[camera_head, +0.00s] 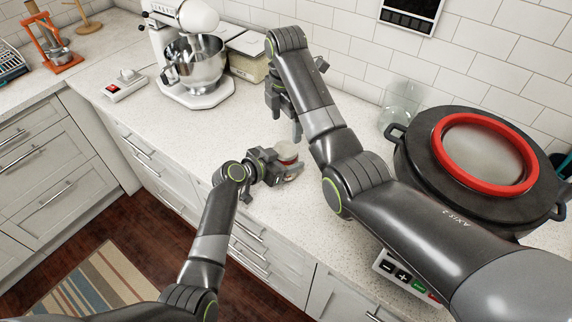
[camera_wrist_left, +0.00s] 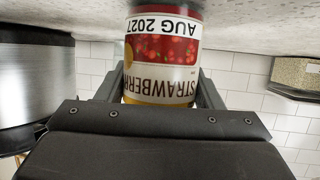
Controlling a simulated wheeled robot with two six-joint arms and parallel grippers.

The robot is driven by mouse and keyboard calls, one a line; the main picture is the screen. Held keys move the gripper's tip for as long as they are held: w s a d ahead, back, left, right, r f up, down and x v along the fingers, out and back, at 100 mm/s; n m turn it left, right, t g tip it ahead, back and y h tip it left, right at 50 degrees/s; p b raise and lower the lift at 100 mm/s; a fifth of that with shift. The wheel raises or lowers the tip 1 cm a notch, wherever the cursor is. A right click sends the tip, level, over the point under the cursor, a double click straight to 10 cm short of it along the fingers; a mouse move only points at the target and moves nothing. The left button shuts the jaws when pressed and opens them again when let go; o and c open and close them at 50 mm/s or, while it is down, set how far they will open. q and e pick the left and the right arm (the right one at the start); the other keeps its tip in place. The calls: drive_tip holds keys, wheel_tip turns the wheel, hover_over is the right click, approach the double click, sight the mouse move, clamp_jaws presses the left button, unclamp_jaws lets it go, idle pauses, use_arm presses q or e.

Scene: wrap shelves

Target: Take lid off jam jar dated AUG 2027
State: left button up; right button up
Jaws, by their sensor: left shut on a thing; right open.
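A strawberry jam jar (camera_head: 287,157) stands upright on the counter near its front edge. In the left wrist view, which is upside down, the jar's label (camera_wrist_left: 165,50) reads "STRAWBERRY" in part and "AUG 2027". My left gripper (camera_head: 285,172) is shut on the jar from the front left; its fingers (camera_wrist_left: 165,88) lie on both sides of the jar. The jar's top looks pale in the head view, and I cannot tell the lid clearly. My right gripper (camera_head: 284,120) is open and empty, above the counter behind the jar, fingers pointing down.
A stand mixer with a steel bowl (camera_head: 194,62) and a lidded container (camera_head: 248,58) stand at the back left. A dark pot with a red-rimmed lid (camera_head: 440,165) and a clear glass jar (camera_head: 399,105) are at right. The counter (camera_head: 190,128) left of the jam jar is clear.

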sight(286, 148)
use_arm(q)
clamp_jaws()
use_arm(e)
drive_tip(key=shift+m, duration=0.3)
drive_tip(key=m, duration=1.2)
drive_tip(key=shift+m, duration=0.4)
drive_tip(key=m, duration=0.4)
drive_tip(key=shift+m, duration=0.3)
drive_tip(key=m, duration=0.4)
drive_tip(key=shift+m, duration=0.3)
drive_tip(key=m, duration=0.4)
drive_tip(key=shift+m, duration=0.3)
drive_tip(key=m, duration=0.4)
drive_tip(key=shift+m, duration=0.3)
drive_tip(key=m, duration=0.3)
drive_tip(key=shift+m, duration=0.4)
drive_tip(key=shift+f, duration=0.3)
wheel_tip(286, 148, down, 7)
drive_tip(key=shift+f, duration=0.2)
drive_tip(key=shift+c, duration=0.4)
